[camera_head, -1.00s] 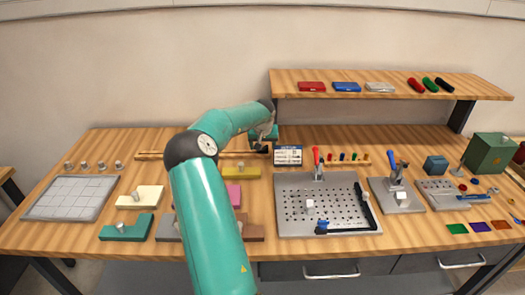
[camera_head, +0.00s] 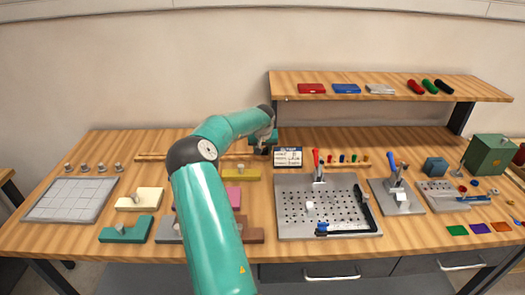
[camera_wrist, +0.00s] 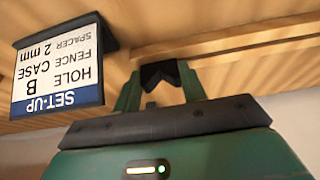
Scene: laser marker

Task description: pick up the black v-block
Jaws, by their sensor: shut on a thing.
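The black v-block (camera_wrist: 165,73) shows in the wrist view between the two green fingers of my gripper (camera_wrist: 160,88), its V notch visible. My gripper is shut on it. In the head view my gripper (camera_head: 264,147) is at the back of the bench, just left of the white set-up card (camera_head: 288,157). The block is small and mostly hidden there by my arm. I cannot tell whether it is clear of the bench top.
The set-up card (camera_wrist: 58,75) stands close beside my gripper and reads upside down in the wrist view. The raised shelf (camera_head: 390,90) is to the right. A perforated plate (camera_head: 290,205) with a black fence lies in front. A yellow block (camera_head: 241,173) is nearby.

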